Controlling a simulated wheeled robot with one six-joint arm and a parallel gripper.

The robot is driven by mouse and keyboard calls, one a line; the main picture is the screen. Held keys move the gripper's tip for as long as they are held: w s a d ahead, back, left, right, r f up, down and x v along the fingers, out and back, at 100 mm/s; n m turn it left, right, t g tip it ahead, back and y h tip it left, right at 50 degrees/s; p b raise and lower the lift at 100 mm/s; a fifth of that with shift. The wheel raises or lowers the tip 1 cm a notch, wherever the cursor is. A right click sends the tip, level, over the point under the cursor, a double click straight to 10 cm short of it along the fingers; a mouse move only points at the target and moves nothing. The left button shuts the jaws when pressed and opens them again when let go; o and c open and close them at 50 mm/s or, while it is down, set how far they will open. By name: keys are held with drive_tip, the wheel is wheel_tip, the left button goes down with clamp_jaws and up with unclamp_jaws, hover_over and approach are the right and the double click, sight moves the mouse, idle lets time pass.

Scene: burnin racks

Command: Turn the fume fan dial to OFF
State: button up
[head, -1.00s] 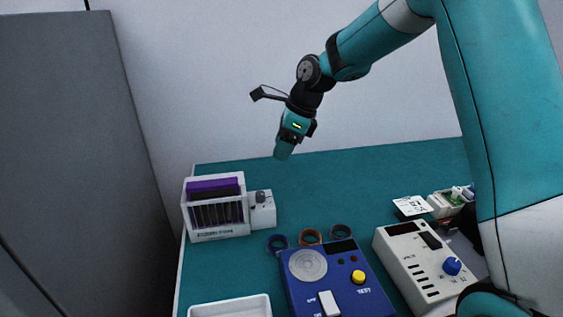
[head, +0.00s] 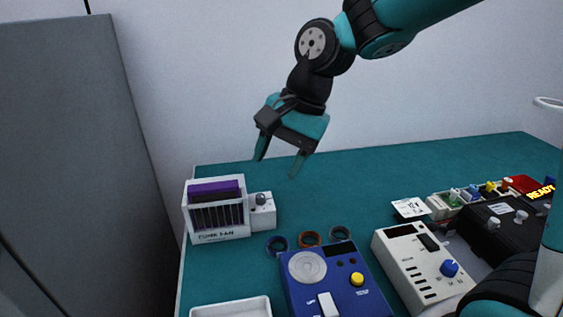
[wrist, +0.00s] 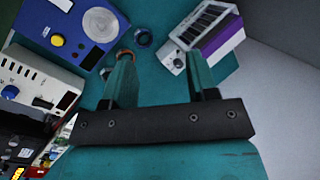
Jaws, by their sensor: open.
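The fume fan (head: 215,212) is a white box with dark slats and a purple top part, standing at the back left of the teal table. Its dial (head: 261,199) is a small grey knob on the white block at the box's right side. The dial's setting is too small to read. In the wrist view the fume fan (wrist: 205,27) is at the upper right, and its dial (wrist: 178,63) shows at the box's near end, close to one finger. My gripper (head: 277,168) is open and empty, fingers pointing down, in the air above and apart from the dial.
Several dark and copper rings (head: 310,239) lie right of the fan. A blue tester (head: 335,282), a white power box (head: 418,262) and a white tray (head: 230,308) stand nearer. A tall grey cabinet (head: 80,160) is at left. The table behind the rings is clear.

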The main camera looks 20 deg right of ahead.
drive_tip(key=shift+s+a+r+n, duration=0.15)
drive_tip(key=shift+s+a+n, duration=0.1)
drive_tip(key=shift+s+n, duration=0.65)
drive_tip(key=shift+s+a+r+n, duration=0.1)
drive_tip(key=shift+s+a+n, duration=0.15)
drive_tip(key=shift+s+n, duration=0.6)
